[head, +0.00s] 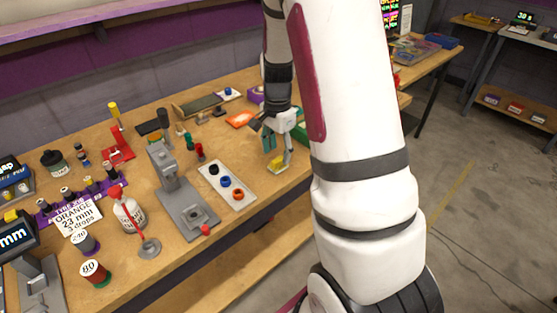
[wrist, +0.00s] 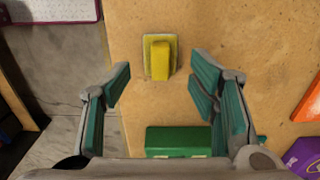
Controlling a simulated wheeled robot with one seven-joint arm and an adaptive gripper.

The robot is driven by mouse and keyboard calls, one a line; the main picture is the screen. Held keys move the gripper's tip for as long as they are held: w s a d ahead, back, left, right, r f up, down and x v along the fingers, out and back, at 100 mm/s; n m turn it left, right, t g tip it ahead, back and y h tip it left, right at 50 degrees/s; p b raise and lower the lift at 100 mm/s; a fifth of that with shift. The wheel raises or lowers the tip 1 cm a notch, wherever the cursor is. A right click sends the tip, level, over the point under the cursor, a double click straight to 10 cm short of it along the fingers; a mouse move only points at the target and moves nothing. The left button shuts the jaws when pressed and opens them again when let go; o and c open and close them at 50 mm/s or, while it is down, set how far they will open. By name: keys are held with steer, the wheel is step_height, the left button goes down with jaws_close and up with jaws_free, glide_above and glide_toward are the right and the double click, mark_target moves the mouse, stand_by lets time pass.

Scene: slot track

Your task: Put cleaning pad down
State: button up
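My gripper is open and empty, with teal finger pads. In the head view the pad (head: 279,163) shows just below my gripper (head: 278,148); the exact height gap is hard to tell.
A green box (wrist: 178,141) lies between my finger bases in the wrist view. An orange item (wrist: 308,97) and a purple item (wrist: 303,158) lie to the right. A white strip with several coloured rings (head: 226,182) and a grey press (head: 185,200) stand left in the head view.

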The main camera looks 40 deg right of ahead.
mark_target(277, 160)
step_height(277, 160, up, 8)
steer(key=s+a+r+n+t, duration=0.2)
steer(key=s+a+r+n, duration=0.6)
steer(key=a+r, duration=0.35)
steer(key=s+a+n, duration=0.4)
steer(key=s, duration=0.3)
steer(key=s+a+r+n+t, duration=0.1)
steer(key=s+a+n, duration=0.3)
steer(key=s, duration=0.3)
steer(key=shift+s+r+n+t, duration=0.2)
steer(key=shift+n+t, duration=0.1)
steer(key=shift+n, duration=0.5)
steer(key=shift+r, duration=0.1)
step_height(277, 160, up, 3)
steer(key=shift+f+t+p, duration=0.1)
steer(key=shift+t+p, duration=0.2)
steer(key=shift+p, duration=0.95)
